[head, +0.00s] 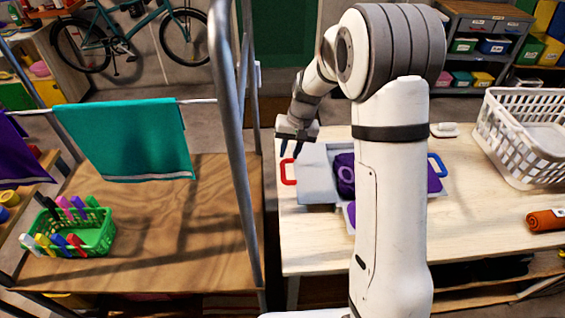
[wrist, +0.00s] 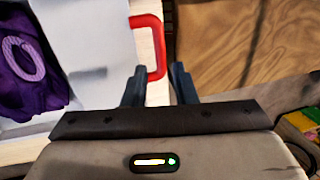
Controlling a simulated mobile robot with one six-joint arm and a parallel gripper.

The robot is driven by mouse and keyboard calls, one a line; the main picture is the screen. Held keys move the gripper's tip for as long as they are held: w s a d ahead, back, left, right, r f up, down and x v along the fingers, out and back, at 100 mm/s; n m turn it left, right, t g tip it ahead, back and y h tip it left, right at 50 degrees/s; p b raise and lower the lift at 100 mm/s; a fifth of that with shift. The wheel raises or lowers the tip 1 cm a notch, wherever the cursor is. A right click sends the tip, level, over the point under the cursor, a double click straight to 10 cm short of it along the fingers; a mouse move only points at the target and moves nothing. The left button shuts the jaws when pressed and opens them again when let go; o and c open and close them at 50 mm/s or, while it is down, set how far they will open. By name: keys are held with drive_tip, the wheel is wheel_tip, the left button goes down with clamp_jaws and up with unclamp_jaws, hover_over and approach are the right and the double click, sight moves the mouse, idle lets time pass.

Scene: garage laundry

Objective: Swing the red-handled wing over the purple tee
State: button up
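The red handle (head: 288,172) sticks out from the left edge of a pale grey wing (head: 318,178), which looks flat on the light wooden table. The purple tee (head: 344,176), with a light ring print, lies right of that wing; my arm hides much of it. In the wrist view, the tee (wrist: 28,68), wing (wrist: 92,30) and red handle (wrist: 159,50) also show. My gripper (head: 291,149) points down just above the handle, fingers apart. In the wrist view, the handle's near end lies between the fingertips (wrist: 157,80); I cannot tell whether they touch it.
A blue handle (head: 437,165) shows on the board's right side. A white basket (head: 520,150) and a rolled orange-brown cloth (head: 545,220) are at the right.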

sight(284, 171)
drive_tip(key=p+x, duration=0.1)
drive_tip(key=x, duration=0.6)
drive_tip(key=shift+f, duration=0.25)
clamp_jaws()
